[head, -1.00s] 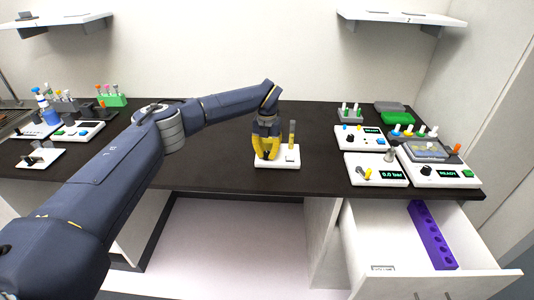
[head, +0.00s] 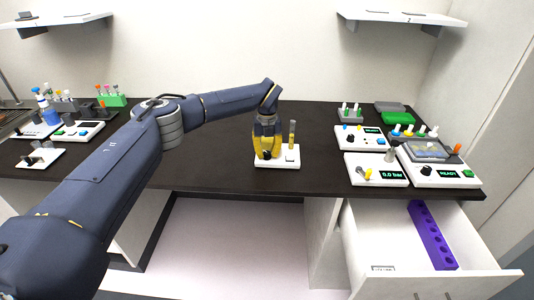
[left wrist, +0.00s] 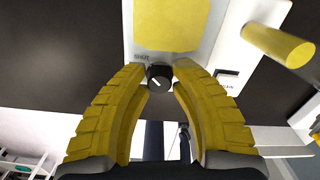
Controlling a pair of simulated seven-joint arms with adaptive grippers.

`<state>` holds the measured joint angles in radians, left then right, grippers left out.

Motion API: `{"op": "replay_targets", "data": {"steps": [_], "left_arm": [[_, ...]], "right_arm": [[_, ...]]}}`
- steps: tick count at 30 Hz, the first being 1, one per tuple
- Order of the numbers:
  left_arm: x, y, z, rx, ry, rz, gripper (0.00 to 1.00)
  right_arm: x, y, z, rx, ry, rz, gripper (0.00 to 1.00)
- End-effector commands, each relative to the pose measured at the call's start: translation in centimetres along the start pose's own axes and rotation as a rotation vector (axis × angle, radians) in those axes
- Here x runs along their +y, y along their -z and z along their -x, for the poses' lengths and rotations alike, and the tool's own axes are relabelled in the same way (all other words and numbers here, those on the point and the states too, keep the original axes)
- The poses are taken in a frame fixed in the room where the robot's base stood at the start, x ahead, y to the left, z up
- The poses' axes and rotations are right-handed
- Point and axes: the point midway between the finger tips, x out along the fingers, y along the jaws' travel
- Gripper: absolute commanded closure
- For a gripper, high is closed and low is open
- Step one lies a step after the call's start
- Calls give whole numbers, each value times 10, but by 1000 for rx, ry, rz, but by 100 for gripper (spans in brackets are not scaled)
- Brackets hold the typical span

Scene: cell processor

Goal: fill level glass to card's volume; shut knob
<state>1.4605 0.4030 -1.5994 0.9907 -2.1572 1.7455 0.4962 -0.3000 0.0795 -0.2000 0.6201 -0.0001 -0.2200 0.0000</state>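The dispensing station has a white base (head: 276,164) at the middle of the dark bench. Its level glass (head: 292,134) stands upright on the right, a slim tube showing yellow; it also shows in the left wrist view (left wrist: 278,46). The black knob (left wrist: 159,77) has a white pointer mark, and the word SHUT is printed at its upper left. My right gripper is out of view.
A wide yellow part (left wrist: 167,25) of the station sits beyond the knob. Instruments with displays (head: 376,170) stand at the right, above an open drawer holding a purple rack (head: 432,236). Racks and small devices (head: 78,131) stand at the left. The bench around the station is clear.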

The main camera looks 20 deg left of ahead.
Motion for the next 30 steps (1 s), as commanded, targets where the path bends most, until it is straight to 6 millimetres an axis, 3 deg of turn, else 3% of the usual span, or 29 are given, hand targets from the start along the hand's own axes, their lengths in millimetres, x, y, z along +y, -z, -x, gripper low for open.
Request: {"op": "replay_targets", "data": {"steps": [1,6,17,30], "left_arm": [[0,0,-1,1,-1,0,72],[0,1,-1,3,-1,0,52],[0,1,4,3,-1,-1,52],[0,0,75,1,-1,-1,52]], "right_arm": [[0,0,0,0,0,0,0],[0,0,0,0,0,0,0],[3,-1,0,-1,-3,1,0],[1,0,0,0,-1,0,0]]}}
